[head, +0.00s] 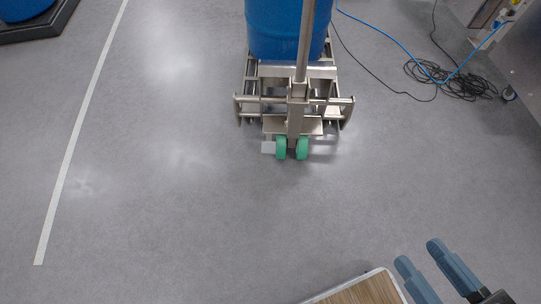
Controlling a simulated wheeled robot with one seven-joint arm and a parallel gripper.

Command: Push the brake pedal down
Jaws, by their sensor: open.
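A metal drum trolley (330,101) stands on the floor at the top middle, with a tall upright post and two green wheels at its near end. A small light grey plate (268,147), which looks like the brake pedal, sticks out just left of the green wheels, low near the floor. I cannot tell from here whether it is up or down. My gripper (419,254) is at the bottom right, with its two blue-grey fingers apart and nothing between them. It is well apart from the trolley and the plate, nearer to me and to the right.
A blue drum (272,30) stands on the trolley. A wood-topped surface with a pale rim (365,291) is at the bottom, left of my gripper. Coiled black cable (462,84) and a blue hose (400,45) lie at the upper right. The floor before the trolley is clear.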

